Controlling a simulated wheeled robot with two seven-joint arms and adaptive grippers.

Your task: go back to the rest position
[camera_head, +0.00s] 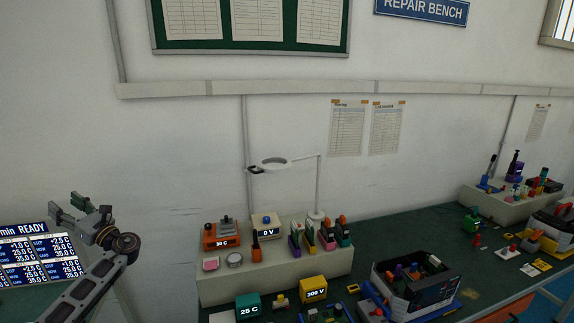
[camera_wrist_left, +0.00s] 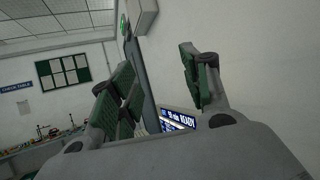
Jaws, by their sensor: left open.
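My left gripper (camera_head: 78,208) is raised at the left of the head view, in front of the white wall and above the display panel. Its fingers are apart with nothing between them. My right gripper is not in either view.
A display panel (camera_head: 38,262) stands at the lower left, behind my left arm.

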